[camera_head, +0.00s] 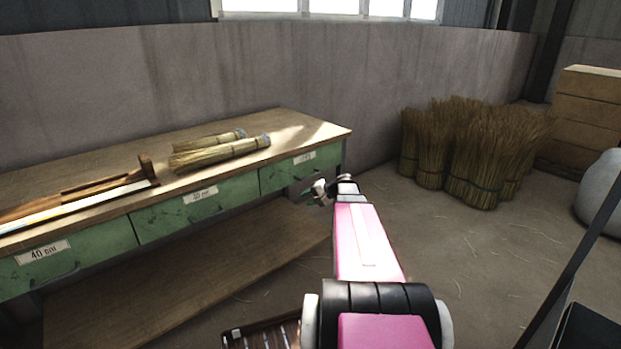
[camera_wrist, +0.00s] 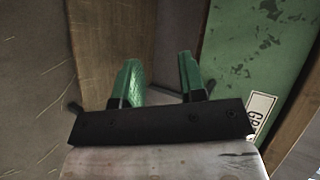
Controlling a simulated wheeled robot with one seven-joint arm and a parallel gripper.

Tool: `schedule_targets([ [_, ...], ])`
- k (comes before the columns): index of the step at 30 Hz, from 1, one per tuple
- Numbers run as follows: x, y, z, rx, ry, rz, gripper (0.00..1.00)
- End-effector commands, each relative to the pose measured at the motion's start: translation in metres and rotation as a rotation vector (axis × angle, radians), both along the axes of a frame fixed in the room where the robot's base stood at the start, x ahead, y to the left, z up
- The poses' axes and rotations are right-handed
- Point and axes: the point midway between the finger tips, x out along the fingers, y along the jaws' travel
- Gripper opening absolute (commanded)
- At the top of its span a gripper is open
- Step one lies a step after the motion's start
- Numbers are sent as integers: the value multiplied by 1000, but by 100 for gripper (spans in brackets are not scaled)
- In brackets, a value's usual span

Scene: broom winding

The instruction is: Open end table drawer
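The workbench (camera_head: 115,158) has a row of green drawers, and the end drawer (camera_head: 277,176) is the rightmost one, with a white label. It looks flush with the bench front. My gripper (camera_head: 317,190) is in front of the right part of this drawer, near its handle. In the wrist view my two green fingers (camera_wrist: 158,62) are apart. A thin dark bar, seemingly the handle (camera_wrist: 168,94), shows between them; contact cannot be told. The green drawer front (camera_wrist: 258,50) and its label (camera_wrist: 261,108) are right of the fingers.
Two straw bundles (camera_head: 219,153) and a wooden tool (camera_head: 100,184) lie on the benchtop. A lower shelf (camera_head: 200,275) runs beneath the drawers. Standing straw sheaves (camera_head: 474,155) and wooden boxes (camera_head: 585,118) are at the right. Floor right of the bench is open.

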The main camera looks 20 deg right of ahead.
Motion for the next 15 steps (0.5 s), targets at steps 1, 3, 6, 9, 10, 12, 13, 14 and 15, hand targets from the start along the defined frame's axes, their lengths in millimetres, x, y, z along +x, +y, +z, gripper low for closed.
schedule_targets([
  [1, 17, -31, 7, 58, -36, -48, 38],
  [3, 28, -60, 19, 129, -84, -101, 38],
  [6, 38, -94, 33, 203, -140, -157, 38],
  [9, 42, -116, 42, 250, -177, -191, 38],
  [10, 43, -119, 44, 259, -184, -198, 38],
  [12, 45, -123, 46, 272, -193, -206, 38],
  [13, 47, -123, 47, 275, -195, -208, 38],
  [14, 48, -122, 47, 277, -197, -209, 38],
  [15, 51, -120, 46, 277, -197, -209, 38],
])
